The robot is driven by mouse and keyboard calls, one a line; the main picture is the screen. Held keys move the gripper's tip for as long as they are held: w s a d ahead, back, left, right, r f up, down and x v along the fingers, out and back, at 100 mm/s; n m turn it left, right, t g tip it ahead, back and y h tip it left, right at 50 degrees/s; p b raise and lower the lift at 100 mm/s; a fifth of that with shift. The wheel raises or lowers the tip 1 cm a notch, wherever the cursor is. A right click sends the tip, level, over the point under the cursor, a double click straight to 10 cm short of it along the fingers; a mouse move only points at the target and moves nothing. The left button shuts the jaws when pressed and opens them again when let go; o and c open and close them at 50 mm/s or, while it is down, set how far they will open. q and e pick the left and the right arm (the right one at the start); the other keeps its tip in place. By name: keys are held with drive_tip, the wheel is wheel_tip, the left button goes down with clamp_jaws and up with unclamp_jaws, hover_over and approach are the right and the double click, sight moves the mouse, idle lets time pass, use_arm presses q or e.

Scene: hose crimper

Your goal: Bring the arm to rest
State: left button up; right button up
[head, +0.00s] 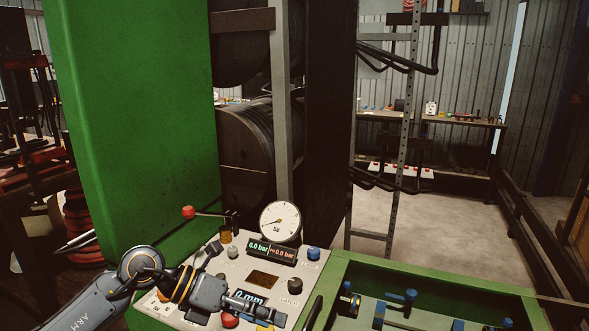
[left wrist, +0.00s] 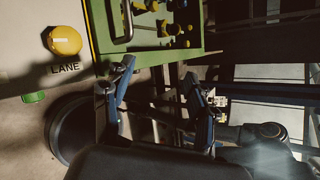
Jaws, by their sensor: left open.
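My left arm reaches in from the lower left in the head view. My left gripper (head: 262,308) is over the lower part of the pale control panel (head: 232,268), and whether it touches the panel cannot be told. In the left wrist view the two fingers of the left gripper (left wrist: 160,82) stand apart with nothing held between them. A yellow button (left wrist: 64,41) with the label "LANE" shows at upper left there. My right gripper does not show in either view.
The panel carries a round gauge (head: 280,222), a red-balled lever (head: 188,212), a blue knob (head: 313,253) and a red button (head: 229,320). A green tray (head: 440,276) adjoins at right. A tall green cabinet (head: 140,120) stands behind. Open floor (head: 445,225) lies beyond.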

use_arm(q)
drive_tip(key=s+d+r+n+t+h, duration=0.2)
drive_tip(key=d+r+n+h, duration=0.1)
drive_tip(key=d+r+h, duration=0.3)
drive_tip(key=w+a+r+n+t+h, duration=0.1)
drive_tip(key=w+a+r+n+t, duration=0.25)
drive_tip(key=n+t, duration=0.75)
drive_tip(key=s+a+f+n+t+y, duration=0.1)
drive_tip(key=a+f+n+t+y, duration=0.2)
drive_tip(key=a+f+n+y, duration=1.7)
drive_tip(key=s+d+f+n+g, duration=0.1)
drive_tip(key=s+f+n+g, duration=0.1)
drive_tip(key=s+f+g, duration=0.45)
drive_tip(key=s+d+f+n+g+h, duration=0.1)
drive_tip(key=s+f+n+g, duration=0.2)
drive_tip(key=s, duration=0.7)
drive_tip(key=s+f+n+g, duration=0.2)
drive_tip(key=s+f+g, duration=0.2)
drive_tip(key=s+f, duration=0.3)
wheel_tip(320, 180, down, 24)
drive_tip(key=s, duration=0.3)
drive_tip(key=s+a+f+g, duration=0.2)
drive_tip(key=s+f, duration=1.4)
drive_tip(key=shift+s+a+f+m, duration=0.25)
drive_tip(key=shift+s+a+m, duration=0.05)
